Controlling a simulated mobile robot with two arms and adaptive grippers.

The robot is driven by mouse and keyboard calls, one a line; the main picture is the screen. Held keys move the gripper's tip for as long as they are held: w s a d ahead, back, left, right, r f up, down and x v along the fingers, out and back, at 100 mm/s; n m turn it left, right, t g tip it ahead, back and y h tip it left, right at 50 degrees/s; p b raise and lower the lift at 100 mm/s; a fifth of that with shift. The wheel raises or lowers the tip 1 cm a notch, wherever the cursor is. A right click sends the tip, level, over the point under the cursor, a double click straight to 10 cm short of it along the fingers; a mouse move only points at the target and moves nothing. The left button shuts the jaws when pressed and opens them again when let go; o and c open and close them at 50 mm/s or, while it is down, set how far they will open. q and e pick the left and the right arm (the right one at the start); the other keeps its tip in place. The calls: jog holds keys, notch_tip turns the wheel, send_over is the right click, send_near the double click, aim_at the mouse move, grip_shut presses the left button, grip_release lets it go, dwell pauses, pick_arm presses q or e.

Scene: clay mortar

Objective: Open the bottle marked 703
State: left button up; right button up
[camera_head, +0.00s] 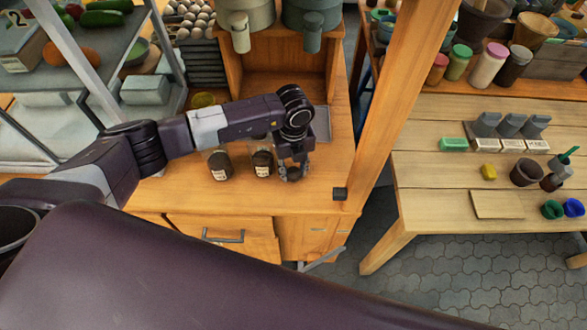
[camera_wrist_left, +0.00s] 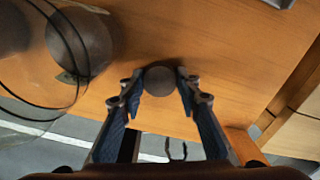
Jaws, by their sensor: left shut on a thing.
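Two small dark bottles with pale labels stand on the wooden counter in the head view, a left one (camera_head: 219,165) and a right one (camera_head: 263,162). The label numbers are too small to read, so I cannot tell which is 703. My left gripper (camera_head: 291,174) is just right of the right bottle, low over the counter. In the left wrist view my left gripper (camera_wrist_left: 160,85) is shut on a round brown stopper-like piece (camera_wrist_left: 160,87). A clear glass rim and dark round contents (camera_wrist_left: 80,42) show left of the fingers, apart from the held piece. My right gripper is not in view.
Large grey mugs (camera_head: 250,18) stand on a shelf behind. A second table (camera_head: 430,190) with jars and pots stands at the right.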

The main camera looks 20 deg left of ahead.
pick_arm(q)
jog(key=shift+f, duration=0.1)
jog(key=shift+f, duration=0.15)
jog(key=o, duration=1.3)
